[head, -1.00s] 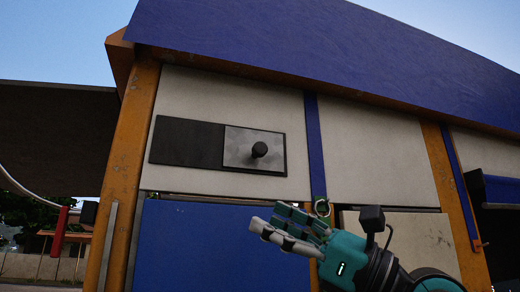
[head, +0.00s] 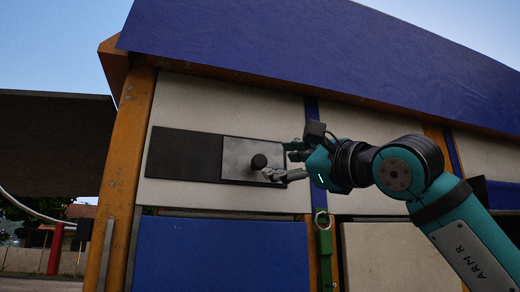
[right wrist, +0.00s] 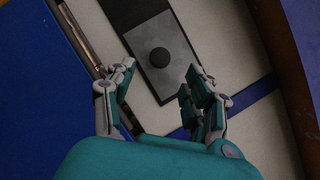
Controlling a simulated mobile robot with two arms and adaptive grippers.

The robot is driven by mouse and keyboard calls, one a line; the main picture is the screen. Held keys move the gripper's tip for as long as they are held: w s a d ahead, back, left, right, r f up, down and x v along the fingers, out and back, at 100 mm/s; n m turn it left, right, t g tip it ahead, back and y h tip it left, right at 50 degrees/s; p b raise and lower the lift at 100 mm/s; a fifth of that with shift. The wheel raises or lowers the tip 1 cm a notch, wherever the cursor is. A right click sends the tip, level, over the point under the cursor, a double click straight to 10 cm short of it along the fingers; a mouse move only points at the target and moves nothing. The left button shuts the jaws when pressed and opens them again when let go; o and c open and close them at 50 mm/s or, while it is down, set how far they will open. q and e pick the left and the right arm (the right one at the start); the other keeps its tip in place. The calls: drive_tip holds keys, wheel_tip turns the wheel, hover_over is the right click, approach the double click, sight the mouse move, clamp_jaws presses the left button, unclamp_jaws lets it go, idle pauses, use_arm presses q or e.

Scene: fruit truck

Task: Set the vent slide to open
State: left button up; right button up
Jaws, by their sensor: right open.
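The vent slide is a grey metal plate (head: 240,148) with a round black knob (head: 259,161). It sits at the right end of a dark rectangular panel (head: 183,154) on the truck's white wall. My right gripper (head: 284,162) is at the right edge of the plate, its fingers pointing left toward the knob. In the right wrist view the gripper (right wrist: 157,88) is open and empty. The knob (right wrist: 160,57) shows beyond the fingertips, between their lines, and looks apart from them. My left gripper is out of view.
Below the vent is a blue panel (head: 222,252). A green latch with a ring (head: 323,222) hangs on the blue strip right of it. Orange posts (head: 128,170) frame the wall, and a blue awning (head: 330,55) overhangs above.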

sight(262, 162)
drive_tip(key=p+x, duration=0.3)
drive_tip(key=x, duration=0.3)
drive_tip(key=shift+w+a+r, duration=0.15)
drive_tip(key=shift+w+a, duration=0.4)
drive_tip(key=shift+w, duration=0.1)
drive_tip(key=shift+c, duration=0.4)
clamp_jaws()
